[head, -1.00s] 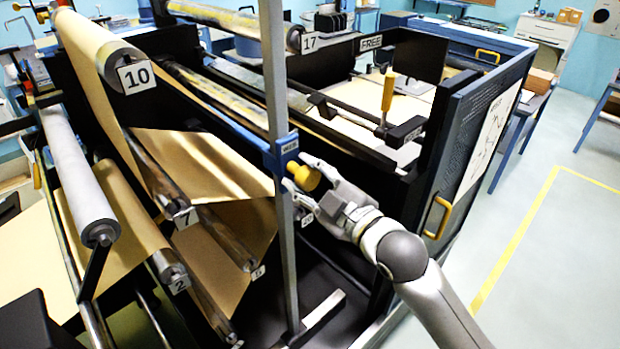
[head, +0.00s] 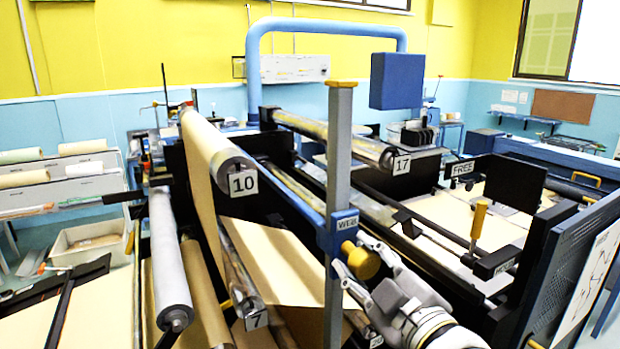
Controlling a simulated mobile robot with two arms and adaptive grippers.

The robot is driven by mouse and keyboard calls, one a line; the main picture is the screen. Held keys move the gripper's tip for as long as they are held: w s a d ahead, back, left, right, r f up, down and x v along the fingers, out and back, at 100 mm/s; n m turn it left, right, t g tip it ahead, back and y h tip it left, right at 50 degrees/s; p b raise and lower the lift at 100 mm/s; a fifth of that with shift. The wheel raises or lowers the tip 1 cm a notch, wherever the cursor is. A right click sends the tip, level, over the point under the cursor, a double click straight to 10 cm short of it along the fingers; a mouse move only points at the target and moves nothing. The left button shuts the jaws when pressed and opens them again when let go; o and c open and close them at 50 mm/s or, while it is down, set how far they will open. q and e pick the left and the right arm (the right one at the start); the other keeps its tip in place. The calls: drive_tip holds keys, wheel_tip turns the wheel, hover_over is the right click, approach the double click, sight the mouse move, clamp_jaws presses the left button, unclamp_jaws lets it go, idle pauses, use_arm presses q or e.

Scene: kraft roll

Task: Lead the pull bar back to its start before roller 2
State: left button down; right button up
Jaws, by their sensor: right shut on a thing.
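The blue pull bar (head: 298,202) runs from the back toward me and ends in a slider block labelled WEB (head: 341,228) at the grey upright post (head: 340,140). A yellow knob (head: 361,261) sticks out of this block. My right gripper (head: 357,258) is shut on the knob, its arm coming from the lower right. Brown kraft web (head: 202,170) hangs from roller 10 (head: 222,160) and also passes near roller 7 (head: 240,275). The roller 2 label is not in view. My left gripper is not in view.
Roller 17 (head: 375,150) lies behind the post. A dark side panel (head: 570,260) is at far right. A pale grey roller (head: 167,265) is at left.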

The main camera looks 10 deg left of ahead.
drive_tip(key=s+a+r, duration=0.3)
drive_tip(key=r, duration=0.4)
drive_tip(key=s+a+r, duration=0.3)
drive_tip(key=a+r, duration=0.1)
drive_tip(key=r, duration=0.4)
drive_tip(key=shift+a+r, duration=0.15)
drive_tip(key=shift+a, duration=0.05)
drive_tip(key=s+a, duration=0.1)
drive_tip(key=s+a+r, duration=0.1)
drive_tip(key=s+a, duration=0.1)
drive_tip(key=a, duration=0.1)
drive_tip(key=shift+r, duration=0.25)
drive_tip(key=shift+s+a+f+b, duration=0.65)
drive_tip(key=shift+s+a+f, duration=0.1)
drive_tip(key=shift+a, duration=0.2)
drive_tip(key=shift+s+a+f+b, duration=0.6)
drive_tip(key=shift+s+a+f, duration=0.1)
drive_tip(key=shift+a, duration=0.2)
